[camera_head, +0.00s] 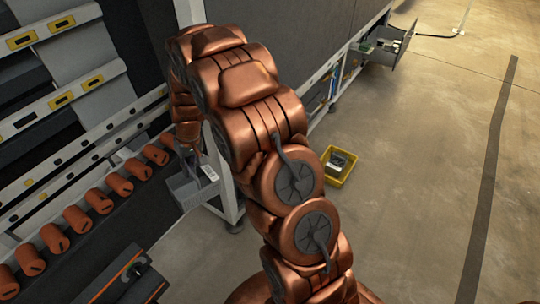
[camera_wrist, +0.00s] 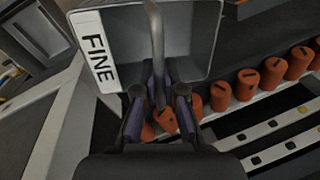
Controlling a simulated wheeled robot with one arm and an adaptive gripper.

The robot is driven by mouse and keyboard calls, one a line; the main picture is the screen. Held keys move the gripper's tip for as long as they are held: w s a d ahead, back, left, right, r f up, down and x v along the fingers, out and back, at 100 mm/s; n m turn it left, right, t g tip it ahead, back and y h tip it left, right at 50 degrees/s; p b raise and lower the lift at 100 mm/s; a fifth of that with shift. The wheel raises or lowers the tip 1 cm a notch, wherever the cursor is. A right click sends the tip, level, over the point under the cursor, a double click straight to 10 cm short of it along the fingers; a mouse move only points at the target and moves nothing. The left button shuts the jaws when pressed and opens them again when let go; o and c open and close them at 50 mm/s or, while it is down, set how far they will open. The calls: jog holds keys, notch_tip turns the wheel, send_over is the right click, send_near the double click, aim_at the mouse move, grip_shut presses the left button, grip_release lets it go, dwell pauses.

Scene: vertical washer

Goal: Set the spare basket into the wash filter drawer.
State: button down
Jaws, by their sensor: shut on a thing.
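A grey open-topped basket (camera_head: 190,187) hangs from my gripper (camera_head: 190,150), left of the white frame post. In the wrist view the basket (camera_wrist: 190,50) has a white label reading FINE and an upright metal handle. My gripper (camera_wrist: 160,98) is shut on that handle, with one dark finger on each side. My arm covers much of the middle of the head view. An open drawer (camera_head: 402,50) sticks out from the machine at the far back right. It has small green and pale things in it, too small to make out.
A yellow crate (camera_head: 352,172) with a dark grey item stands on the floor right of my arm. A row of orange cylinders (camera_head: 75,218) lines the machine's lower left. A dark box with orange edges (camera_head: 125,280) lies at the bottom left. The floor at right is clear.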

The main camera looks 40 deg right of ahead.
jog(key=w+b, duration=0.1)
jog(key=b, duration=0.2)
jog(key=shift+w+d, duration=0.15)
jog(key=shift+w, duration=0.25)
jog(key=b, duration=0.4)
jog(key=shift+w+r, duration=0.35)
jog(key=b, duration=0.1)
jog(key=r+b, duration=0.1)
jog(key=b, duration=0.1)
jog(key=shift+a+r, duration=0.2)
jog(key=shift+a, duration=0.1)
jog(key=b, duration=0.2)
jog(key=r+b, duration=0.1)
jog(key=shift+s+a+b, duration=0.15)
jog(key=shift+a+b, duration=0.1)
jog(key=shift+b, duration=0.15)
jog(key=shift+r, duration=0.2)
jog(key=shift+a, duration=0.1)
